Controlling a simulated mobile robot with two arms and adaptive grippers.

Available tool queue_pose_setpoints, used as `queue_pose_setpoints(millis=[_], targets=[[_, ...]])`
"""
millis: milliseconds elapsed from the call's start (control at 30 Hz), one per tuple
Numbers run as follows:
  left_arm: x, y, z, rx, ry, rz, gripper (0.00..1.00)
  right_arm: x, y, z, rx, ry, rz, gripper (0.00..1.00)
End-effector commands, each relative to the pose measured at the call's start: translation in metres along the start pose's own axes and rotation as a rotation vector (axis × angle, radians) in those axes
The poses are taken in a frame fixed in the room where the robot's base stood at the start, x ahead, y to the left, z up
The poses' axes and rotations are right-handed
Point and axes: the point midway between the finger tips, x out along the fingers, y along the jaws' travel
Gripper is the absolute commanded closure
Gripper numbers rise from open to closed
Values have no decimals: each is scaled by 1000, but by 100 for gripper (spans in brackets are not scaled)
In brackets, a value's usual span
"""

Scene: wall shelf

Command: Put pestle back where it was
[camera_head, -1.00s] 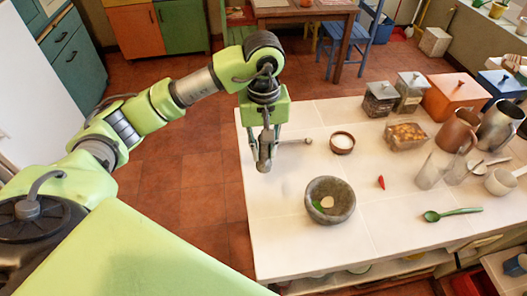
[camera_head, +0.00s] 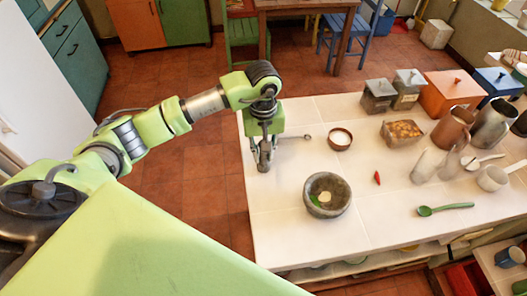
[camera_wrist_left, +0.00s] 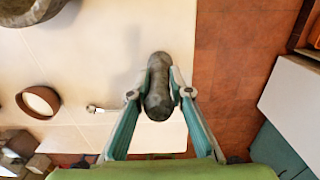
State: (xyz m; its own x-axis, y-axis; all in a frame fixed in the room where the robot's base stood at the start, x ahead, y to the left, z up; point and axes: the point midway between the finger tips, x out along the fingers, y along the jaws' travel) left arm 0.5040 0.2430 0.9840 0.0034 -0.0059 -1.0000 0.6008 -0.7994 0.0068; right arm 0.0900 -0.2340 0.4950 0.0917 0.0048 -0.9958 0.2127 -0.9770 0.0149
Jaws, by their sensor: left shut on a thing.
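My left gripper (camera_head: 265,150) is shut on the grey stone pestle (camera_wrist_left: 158,88), which it holds near the left edge of the white tiled counter (camera_head: 285,225). The pestle's lower end also shows in the head view (camera_head: 265,162), low over the counter; I cannot tell whether it touches. The grey stone mortar (camera_head: 341,205) stands to the right and nearer, with a green leaf and a pale piece inside. Part of the mortar shows at the upper left of the left wrist view (camera_wrist_left: 25,10). My right gripper is not in view.
A small bowl of white stuff (camera_head: 340,138) and a small metal utensil (camera_head: 308,137) lie right of the gripper. A red chili (camera_head: 377,178), green spoon (camera_head: 445,209), jugs and lidded boxes are farther right. The counter's front left is clear.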

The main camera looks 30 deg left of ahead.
Motion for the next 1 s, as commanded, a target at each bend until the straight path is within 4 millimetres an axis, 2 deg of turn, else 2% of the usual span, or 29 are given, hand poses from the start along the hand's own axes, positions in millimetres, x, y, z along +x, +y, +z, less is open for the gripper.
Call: queue_pose_setpoints(millis=[67,100,133,167,600,633,767,1000], targets=[[3,0,0,0,1,1,100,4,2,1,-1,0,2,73],[2,0,0,0,0,0,73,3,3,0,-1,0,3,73],[2,0,0,0,0,0,65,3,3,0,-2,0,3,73],[2,0,0,0,0,0,64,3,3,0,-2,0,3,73],[-4,0,0,0,0,1,64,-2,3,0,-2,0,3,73],[-5,1,-1,0,2,3,64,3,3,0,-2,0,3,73],[-27,1,-2,1,7,4,64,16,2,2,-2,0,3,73],[-79,1,-2,1,6,4,64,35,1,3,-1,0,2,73]])
